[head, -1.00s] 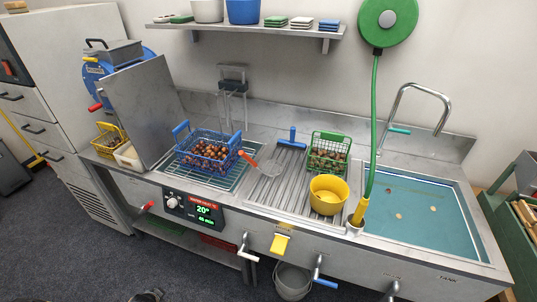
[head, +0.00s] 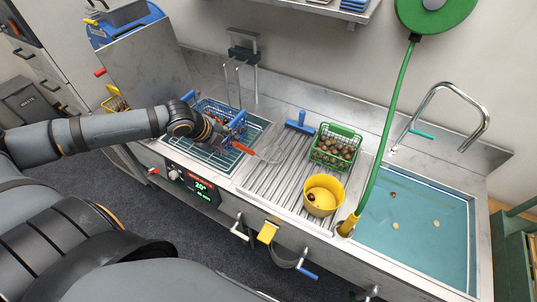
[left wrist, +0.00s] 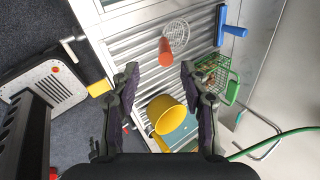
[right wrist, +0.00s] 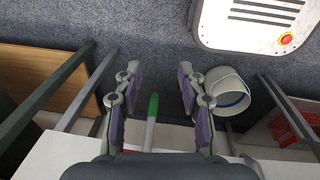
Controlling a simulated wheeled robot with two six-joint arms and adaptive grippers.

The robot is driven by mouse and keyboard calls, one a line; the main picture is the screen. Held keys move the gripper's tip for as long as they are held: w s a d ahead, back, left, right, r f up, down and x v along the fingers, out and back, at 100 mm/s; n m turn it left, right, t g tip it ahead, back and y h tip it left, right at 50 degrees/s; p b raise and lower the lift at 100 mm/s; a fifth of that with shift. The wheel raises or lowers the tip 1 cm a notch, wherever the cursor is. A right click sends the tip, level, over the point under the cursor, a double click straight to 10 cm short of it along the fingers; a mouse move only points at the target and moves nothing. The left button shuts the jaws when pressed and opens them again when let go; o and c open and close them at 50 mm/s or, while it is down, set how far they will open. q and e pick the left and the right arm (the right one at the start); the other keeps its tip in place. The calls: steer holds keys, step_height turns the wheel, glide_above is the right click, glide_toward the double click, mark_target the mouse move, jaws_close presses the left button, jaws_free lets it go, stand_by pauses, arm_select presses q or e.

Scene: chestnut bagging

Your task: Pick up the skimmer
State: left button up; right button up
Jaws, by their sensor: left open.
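The skimmer has an orange-red handle (head: 243,148) and a round wire-mesh head (head: 270,153) over the ribbed drainboard. Its handle points toward the blue basket. In the left wrist view, the skimmer handle (left wrist: 165,50) lies ahead of the fingertips, near the middle of the gap, with the mesh beyond. My left gripper (head: 226,129) is open and empty, close to the handle's left end, in front of the blue basket. It also shows in the left wrist view (left wrist: 159,70). My right gripper (right wrist: 158,76) is open, low down, with a green-handled object (right wrist: 152,108) seen between its fingers; contact is unclear.
The blue basket of chestnuts (head: 212,108) is partly hidden by my left arm. A green basket of chestnuts (head: 336,147), yellow bowl (head: 323,195) and blue-handled tool (head: 299,123) are on the drainboard. The water tank (head: 420,225) and green hose (head: 378,150) lie right. A bucket (right wrist: 226,92) stands below.

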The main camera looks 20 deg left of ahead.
mark_target(234, 145)
arm_select(q)
steer(key=b+x, duration=0.4)
steer(key=x, duration=0.1)
steer(key=shift+w+d+r, duration=0.1)
steer(key=shift+w+r, duration=0.05)
steer(key=shift+w, duration=0.1)
steer(key=shift+b, duration=0.35)
steer(key=shift+s, duration=0.15)
steer(key=shift+w+d+f, duration=0.1)
steer(key=shift+w+f, duration=0.2)
steer(key=x, duration=0.3)
steer(key=shift+w+f+p, duration=0.25)
steer(key=shift+w+p, duration=0.05)
steer(key=shift+p, duration=0.1)
steer(key=shift+w+f, duration=0.25)
steer(key=shift+f, duration=0.15)
arm_select(e)
steer(key=f, duration=0.2)
steer(key=w+f, duration=0.1)
steer(key=f, duration=0.2)
steer(key=shift+a+f, duration=0.15)
steer(key=shift+f, duration=0.2)
